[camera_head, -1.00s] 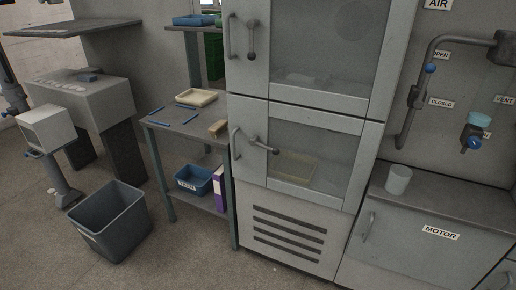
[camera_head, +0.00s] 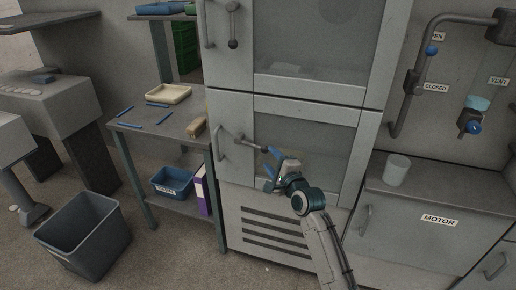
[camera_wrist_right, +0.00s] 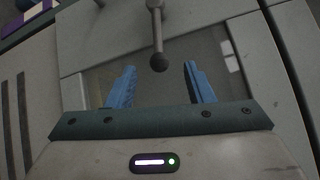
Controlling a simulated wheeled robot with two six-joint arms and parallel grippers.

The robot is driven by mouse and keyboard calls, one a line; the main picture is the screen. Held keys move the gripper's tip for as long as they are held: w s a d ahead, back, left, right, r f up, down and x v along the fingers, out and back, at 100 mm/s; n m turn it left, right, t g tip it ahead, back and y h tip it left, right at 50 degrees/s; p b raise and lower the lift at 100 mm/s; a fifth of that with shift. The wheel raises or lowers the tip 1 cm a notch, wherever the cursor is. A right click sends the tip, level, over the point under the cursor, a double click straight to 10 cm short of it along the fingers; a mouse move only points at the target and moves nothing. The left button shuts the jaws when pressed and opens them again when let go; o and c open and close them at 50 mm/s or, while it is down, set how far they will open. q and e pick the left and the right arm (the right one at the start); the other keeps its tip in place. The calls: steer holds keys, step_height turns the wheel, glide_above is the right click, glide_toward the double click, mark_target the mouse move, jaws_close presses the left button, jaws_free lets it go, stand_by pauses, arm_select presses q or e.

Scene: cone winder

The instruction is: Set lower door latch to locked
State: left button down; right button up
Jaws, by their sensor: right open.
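The lower door latch (camera_head: 250,142) is a dark lever with a ball end on the lower cabinet door (camera_head: 237,172). In the head view it points right and slightly down from its pivot, beside the door's bar handle (camera_head: 224,145). My right gripper (camera_head: 269,166) is open, with blue fingers, in front of the lower door window and near the lever's ball end. In the right wrist view the ball knob (camera_wrist_right: 159,62) appears between the tips of the open fingers (camera_wrist_right: 160,70), apart from both. I cannot tell its exact depth. My left gripper is not in view.
An upper door with a similar latch (camera_head: 233,42) is above. A table (camera_head: 135,128) with a cream tray (camera_head: 168,94) stands left, a grey bin (camera_head: 85,235) before it. A cup (camera_head: 396,170) stands on the motor cabinet (camera_head: 450,195) at right.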

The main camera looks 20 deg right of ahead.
mark_target(263, 152)
steer(key=w, duration=0.2)
steer(key=w+a, duration=0.1)
steer(key=w, duration=0.4)
steer(key=shift+w+a+f, duration=0.2)
steer(key=shift+w, duration=0.2)
steer(key=shift+c, duration=0.4)
jaws_close()
